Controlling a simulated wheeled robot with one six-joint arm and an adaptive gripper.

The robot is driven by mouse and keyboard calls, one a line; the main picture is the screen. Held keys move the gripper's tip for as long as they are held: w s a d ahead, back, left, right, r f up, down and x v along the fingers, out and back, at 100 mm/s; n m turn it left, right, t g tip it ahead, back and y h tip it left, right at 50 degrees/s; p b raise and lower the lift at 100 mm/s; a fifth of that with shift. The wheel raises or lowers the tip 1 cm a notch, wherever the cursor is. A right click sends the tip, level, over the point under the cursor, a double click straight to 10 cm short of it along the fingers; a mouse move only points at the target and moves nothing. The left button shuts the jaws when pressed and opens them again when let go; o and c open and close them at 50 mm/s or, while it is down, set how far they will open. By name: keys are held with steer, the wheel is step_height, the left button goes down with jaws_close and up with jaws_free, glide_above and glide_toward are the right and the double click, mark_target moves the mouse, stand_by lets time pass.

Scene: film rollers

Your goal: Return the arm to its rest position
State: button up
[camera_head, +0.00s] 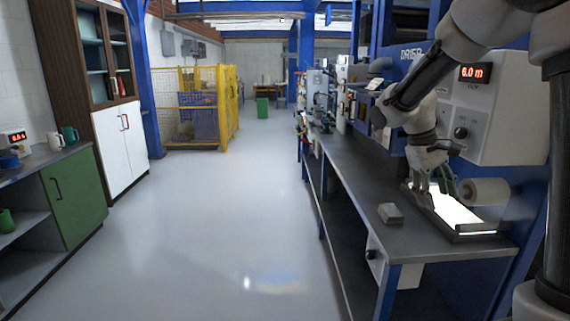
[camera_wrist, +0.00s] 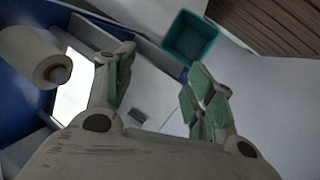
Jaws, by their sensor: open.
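My arm reaches in from the upper right in the head view, bent down over the right-hand bench (camera_head: 345,165). My gripper (camera_head: 434,190) hangs low over the bench, close to the lit panel and the white film roller (camera_head: 487,192). In the wrist view my gripper (camera_wrist: 160,68) has its two green-padded fingers spread wide, with nothing between them. The roller (camera_wrist: 35,57) lies to the left there, apart from the fingers. The bright panel (camera_wrist: 70,95) is partly hidden behind the left finger.
A small grey block (camera_head: 390,213) lies near the bench's front edge. A machine with a red display (camera_head: 475,72) stands behind my gripper. A teal bin (camera_wrist: 190,40) shows beyond the fingers. The floor aisle (camera_head: 225,200) is clear; a yellow cage (camera_head: 228,105) stands far back.

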steer(key=s+r+m+t+y, duration=0.1)
steer(key=s+r+t+y, duration=0.1)
steer(key=s, duration=0.9)
steer(key=s+a+r+m+t+y, duration=0.1)
steer(key=s+r+m+t+y, duration=0.1)
steer(key=s, duration=0.9)
steer(key=shift+a+r+t, duration=0.25)
steer(key=shift+r+t, duration=0.65)
steer(key=shift+r, duration=0.1)
